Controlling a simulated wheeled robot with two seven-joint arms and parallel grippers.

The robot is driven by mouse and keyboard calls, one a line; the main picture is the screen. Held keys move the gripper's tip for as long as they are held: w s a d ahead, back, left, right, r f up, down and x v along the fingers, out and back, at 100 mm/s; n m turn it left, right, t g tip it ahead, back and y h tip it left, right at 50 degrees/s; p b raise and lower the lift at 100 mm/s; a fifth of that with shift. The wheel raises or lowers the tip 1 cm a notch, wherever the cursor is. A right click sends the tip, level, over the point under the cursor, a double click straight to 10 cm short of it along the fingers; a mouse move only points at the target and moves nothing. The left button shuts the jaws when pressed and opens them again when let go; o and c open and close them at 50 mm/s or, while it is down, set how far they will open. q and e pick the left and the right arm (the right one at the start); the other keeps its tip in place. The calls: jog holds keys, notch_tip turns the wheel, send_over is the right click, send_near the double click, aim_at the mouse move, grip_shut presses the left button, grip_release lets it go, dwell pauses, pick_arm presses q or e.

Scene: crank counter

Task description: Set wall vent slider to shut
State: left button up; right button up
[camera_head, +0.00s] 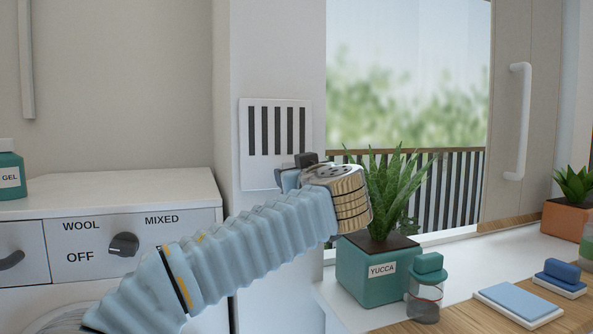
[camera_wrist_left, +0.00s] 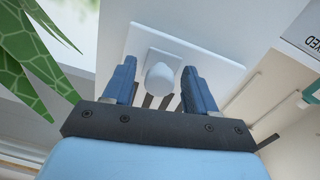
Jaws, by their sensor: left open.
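The wall vent (camera_head: 244,125) is a white plate with several dark vertical slots in its upper part, on the narrow wall left of the window. The slots show dark in the head view. In the wrist view the plate (camera_wrist_left: 217,62) carries a rounded white slider knob (camera_wrist_left: 159,76). My left gripper (camera_head: 305,160) is in front of the lower right of the vent and hides that part in the head view. In the wrist view the left gripper (camera_wrist_left: 158,68) is open, with one blue finger on each side of the knob and visible gaps. My right gripper is not in view.
A yucca in a teal pot (camera_head: 372,283) stands close right of my left wrist. A washing machine (camera_head: 110,195) with a dial stands at the left. A window is behind the yucca.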

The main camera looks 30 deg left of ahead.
aim_at(256, 173)
pick_arm(q)
grip_shut()
jog(key=s+a+b, duration=0.4)
jog(key=s+b, duration=0.1)
jog(key=shift+s+a+f, duration=0.1)
jog(key=shift+a, duration=0.15)
jog(key=shift+s+a, duration=0.1)
grip_release()
jog(key=shift+a, duration=0.15)
